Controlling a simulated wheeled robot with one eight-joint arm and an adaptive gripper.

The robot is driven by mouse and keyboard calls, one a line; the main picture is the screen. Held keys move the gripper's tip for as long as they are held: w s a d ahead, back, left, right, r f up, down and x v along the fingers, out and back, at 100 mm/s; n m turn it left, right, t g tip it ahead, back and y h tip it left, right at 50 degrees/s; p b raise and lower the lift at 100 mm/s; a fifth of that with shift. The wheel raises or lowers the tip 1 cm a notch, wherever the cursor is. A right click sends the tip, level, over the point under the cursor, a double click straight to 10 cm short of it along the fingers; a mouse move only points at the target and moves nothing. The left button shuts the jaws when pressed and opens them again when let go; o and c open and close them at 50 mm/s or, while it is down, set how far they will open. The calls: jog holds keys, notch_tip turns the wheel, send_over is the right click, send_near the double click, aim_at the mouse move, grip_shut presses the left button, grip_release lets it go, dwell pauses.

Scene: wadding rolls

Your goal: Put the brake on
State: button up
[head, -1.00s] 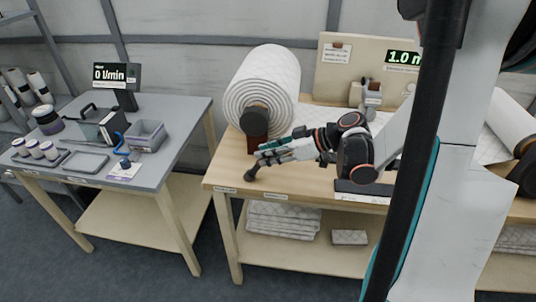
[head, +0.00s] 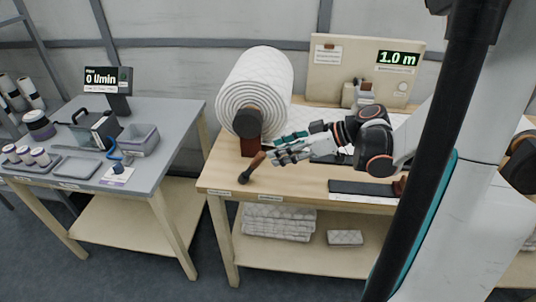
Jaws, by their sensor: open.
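A lever with a dark knob and a red-brown shaft (head: 256,162), which looks like the brake, is at the front left of the wooden bench (head: 222,172). It leans, with the dark knob (head: 243,179) at its lower left end near the front edge. A large white quilted wadding roll (head: 262,82) sits on a dark core behind it, above a red-brown support (head: 250,147). My gripper (head: 272,152) is open, its fingertips just right of the shaft's upper end. I cannot tell whether they touch it. Nothing shows held between the fingers.
A beige panel (head: 345,70) with a display reading 1.0 m stands at the back. A dark flat bar (head: 360,188) lies at the bench's front. A grey table (head: 172,130) with a bin (head: 138,140) and small items stands left. Folded wadding (head: 278,220) is on the lower shelf.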

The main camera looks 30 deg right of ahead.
jog(key=v, duration=0.5)
jog(key=shift+s+d+r, duration=0.15)
dwell(0.3)
